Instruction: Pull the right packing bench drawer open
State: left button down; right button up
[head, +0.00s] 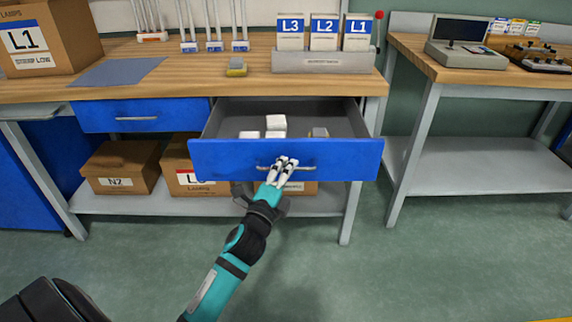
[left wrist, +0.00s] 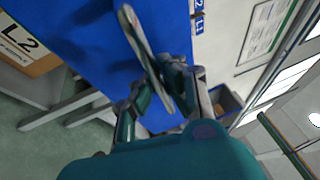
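The right packing bench drawer (head: 220,160) has a blue front and stands pulled well out from under the bench top, its grey inside showing. Its metal handle (head: 306,167) runs across the front. My left gripper (head: 283,166) is at the middle of the handle, with its fingers closed around it. In the left wrist view the handle (left wrist: 146,52) passes between the fingers of the left gripper (left wrist: 155,85), against the blue front (left wrist: 95,40). My right gripper is not in view.
White blocks (head: 275,123) and a greyish item (head: 318,132) lie in the drawer. The left drawer (head: 110,115) is shut. Boxes (head: 120,165) stand on the lower shelf (head: 120,203). A second bench (head: 480,72) stands at right. The floor in front is clear.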

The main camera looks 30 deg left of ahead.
pick_arm(q)
jog(key=shift+f, duration=0.2)
jog(key=c, duration=1.4)
grip_release()
jog(key=shift+r, duration=0.1)
jog(key=v, duration=1.2)
jog(key=shift+a, duration=0.1)
